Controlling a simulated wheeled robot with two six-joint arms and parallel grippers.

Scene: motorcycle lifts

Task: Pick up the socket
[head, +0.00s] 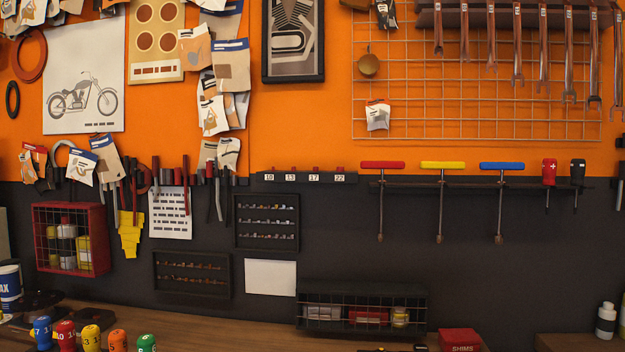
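No loose socket can be made out for certain. A dark wall rail (304,178) carries white labels reading 10, 13, 17 and 22, with small reddish pieces at its top edge; I cannot tell whether these are sockets. Colored numbered knobs or handles, among them a blue one (42,330), a red one (65,335) and a yellow one (91,337), stand at the lower left on the wooden bench (215,330). Neither of my grippers shows in the head view.
T-handle tools with red (383,165), yellow (442,165) and blue (501,166) grips hang at the right. A wire-front basket (362,309), a red SHIMS box (459,340) and a white bottle (606,320) are low at the right. The bench is bare left of the basket.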

